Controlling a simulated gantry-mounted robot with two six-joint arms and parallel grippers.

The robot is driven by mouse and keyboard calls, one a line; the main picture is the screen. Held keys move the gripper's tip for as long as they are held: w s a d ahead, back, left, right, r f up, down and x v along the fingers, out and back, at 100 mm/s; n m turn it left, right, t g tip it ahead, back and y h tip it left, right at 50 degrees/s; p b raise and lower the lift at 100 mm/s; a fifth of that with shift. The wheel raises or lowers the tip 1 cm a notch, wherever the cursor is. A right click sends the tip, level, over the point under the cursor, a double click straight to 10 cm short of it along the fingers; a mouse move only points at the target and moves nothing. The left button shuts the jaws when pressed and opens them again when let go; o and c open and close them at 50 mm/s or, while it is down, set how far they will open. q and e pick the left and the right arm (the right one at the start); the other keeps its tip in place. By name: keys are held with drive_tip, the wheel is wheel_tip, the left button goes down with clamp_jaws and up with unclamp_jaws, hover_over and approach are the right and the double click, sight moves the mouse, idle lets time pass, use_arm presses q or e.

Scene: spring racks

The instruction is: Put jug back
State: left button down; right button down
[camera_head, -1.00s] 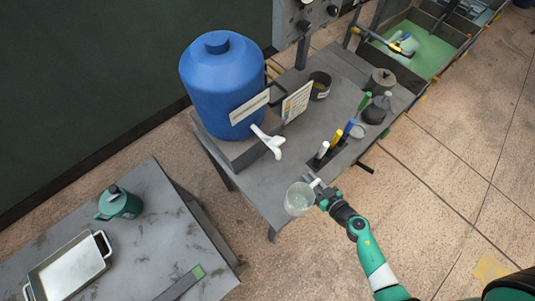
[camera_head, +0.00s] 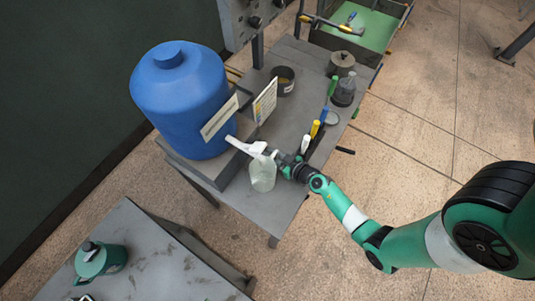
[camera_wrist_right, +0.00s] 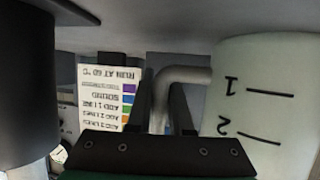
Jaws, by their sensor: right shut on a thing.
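A clear measuring jug (camera_head: 263,174) is upright at the white tap (camera_head: 247,148) of the blue tank (camera_head: 181,100). The tap partly covers its top. My right gripper (camera_head: 284,162) is shut on the jug's handle, on its right side. In the right wrist view, the jug's pale wall (camera_wrist_right: 268,95) shows line marks 1 and 2 upside down, and its handle (camera_wrist_right: 178,78) is between the two dark fingers (camera_wrist_right: 168,112). Whether the jug's base touches the grey bench (camera_head: 232,190) I cannot tell. My left gripper is not in view.
Coloured pens, including a yellow one (camera_head: 315,129), stand right of the jug. A printed card (camera_head: 265,100), a dark bowl (camera_head: 283,80) and a dark bottle (camera_head: 344,92) are behind. A green kettle (camera_head: 100,262) stands on the nearer table (camera_head: 165,250). The bench's front corner is clear.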

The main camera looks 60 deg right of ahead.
drive_tip(key=shift+r, duration=0.1)
drive_tip(key=shift+w+r, duration=0.1)
drive_tip(key=shift+w, duration=0.05)
drive_tip(key=c, duration=1.2)
unclamp_jaws()
drive_tip(key=shift+f, duration=0.2)
drive_tip(key=shift+c, duration=0.2)
drive_tip(key=o, duration=0.4)
drive_tip(key=shift+r, duration=0.25)
drive_tip(key=p+v, duration=0.3)
drive_tip(key=v, duration=0.9)
drive_tip(key=shift+d, duration=0.1)
